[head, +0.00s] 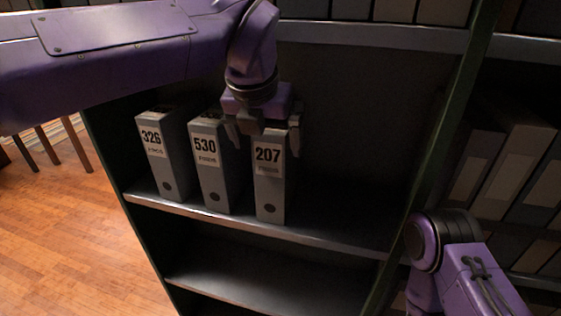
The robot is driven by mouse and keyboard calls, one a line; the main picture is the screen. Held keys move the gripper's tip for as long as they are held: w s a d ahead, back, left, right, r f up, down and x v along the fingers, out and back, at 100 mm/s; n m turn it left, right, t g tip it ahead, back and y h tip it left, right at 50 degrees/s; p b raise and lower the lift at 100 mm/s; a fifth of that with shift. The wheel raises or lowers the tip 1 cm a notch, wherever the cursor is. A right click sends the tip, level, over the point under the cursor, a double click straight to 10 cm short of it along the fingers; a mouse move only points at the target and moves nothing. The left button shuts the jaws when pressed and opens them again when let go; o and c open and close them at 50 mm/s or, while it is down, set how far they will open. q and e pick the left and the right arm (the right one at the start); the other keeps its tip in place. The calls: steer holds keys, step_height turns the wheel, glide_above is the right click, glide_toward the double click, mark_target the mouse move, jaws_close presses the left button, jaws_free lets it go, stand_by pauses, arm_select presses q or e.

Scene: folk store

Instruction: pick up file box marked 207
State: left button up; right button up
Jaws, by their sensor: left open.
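The file box marked 207 (270,188) stands upright on the middle shelf, grey with a white label and a dark finger hole low on its spine. It is the rightmost of three boxes there. My left gripper (266,142) is at its top, pointing down and open, with one finger on each side of the box's upper part as seen from here. Whether the fingers touch the box I cannot tell. My right arm shows at the lower right, but its gripper is out of view.
File boxes 530 (209,170) and 326 (161,158) stand to the left of 207, with a narrow gap beside it. The shelf (330,236) is empty to the right. A green upright (432,150) divides it from more boxes (510,170) at the right.

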mark_target(271, 149)
arm_select(q)
steer(key=shift+w+r, duration=0.1)
steer(key=shift+w, duration=0.35)
steer(key=x, duration=0.5)
steer(key=shift+w+d+p, duration=0.15)
steer(key=shift+w+p, duration=0.15)
steer(key=shift+p, duration=0.1)
steer(key=shift+s, duration=0.1)
steer(key=shift+c, duration=0.9)
steer(key=c, duration=1.5)
jaws_close()
steer(key=shift+r, duration=0.1)
